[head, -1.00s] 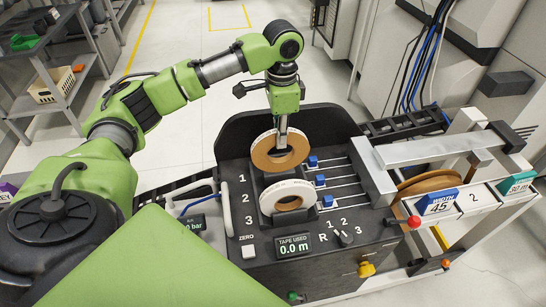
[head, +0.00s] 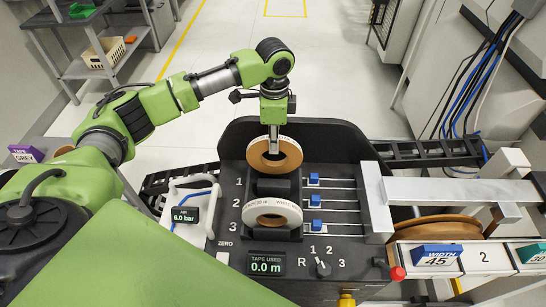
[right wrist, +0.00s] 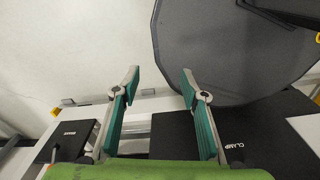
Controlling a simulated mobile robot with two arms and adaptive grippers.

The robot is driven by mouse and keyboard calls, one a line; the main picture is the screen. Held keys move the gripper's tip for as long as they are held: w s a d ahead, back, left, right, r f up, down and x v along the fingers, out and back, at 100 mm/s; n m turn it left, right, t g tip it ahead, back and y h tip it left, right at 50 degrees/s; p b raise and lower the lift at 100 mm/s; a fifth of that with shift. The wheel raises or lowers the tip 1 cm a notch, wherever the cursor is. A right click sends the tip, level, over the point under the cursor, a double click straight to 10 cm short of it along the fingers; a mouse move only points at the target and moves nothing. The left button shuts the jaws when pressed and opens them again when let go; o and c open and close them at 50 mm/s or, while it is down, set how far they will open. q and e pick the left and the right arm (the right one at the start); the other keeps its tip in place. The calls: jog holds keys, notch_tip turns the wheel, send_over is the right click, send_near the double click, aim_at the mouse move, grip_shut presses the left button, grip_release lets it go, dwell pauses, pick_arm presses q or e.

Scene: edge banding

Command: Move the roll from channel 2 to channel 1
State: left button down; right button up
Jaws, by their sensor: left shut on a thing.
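The roll (head: 256,159), a brown ring with a pale edge, is at the back of the dark panel, beside and slightly behind the printed 1. My left gripper (head: 273,145) is shut on its upper rim from above. I cannot tell whether the roll rests in channel 1 or hangs just over it. The dark slot of channel 2 (head: 273,188) shows no roll. A white-edged roll (head: 257,225) stands near the printed 3. My right gripper (right wrist: 160,90) shows only in the right wrist view, its fingers apart with nothing between them.
Blue sliders (head: 315,202) on rods lie right of the channels. A metal arm (head: 455,190) and a larger brown reel (head: 440,228) are farther right. A selector knob (head: 323,268) and tape display (head: 266,265) sit in front. A dark rounded plate (right wrist: 230,50) lies beyond my right fingers.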

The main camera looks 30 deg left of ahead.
pick_arm(q)
jog(key=p, duration=0.1)
send_over(274, 164)
notch_tip(274, 164, down, 5)
jog(key=shift+d+r, duration=0.15)
jog(key=shift+r, duration=0.05)
jog(key=shift+f, duration=0.4)
pick_arm(e)
jog(key=shift+w+d+r, duration=0.35)
jog(key=shift+w, duration=0.2)
jog(key=shift+w+d+r, duration=0.35)
jog(key=shift+w, duration=0.15)
jog(key=shift+s, duration=0.1)
pick_arm(q)
jog(key=shift+f, duration=0.2)
jog(key=c, duration=2)
grip_release()
jog(key=shift+f, duration=0.1)
pick_arm(e)
jog(key=shift+s+a, duration=0.15)
jog(key=shift+s, duration=0.05)
jog(key=shift+a, duration=0.15)
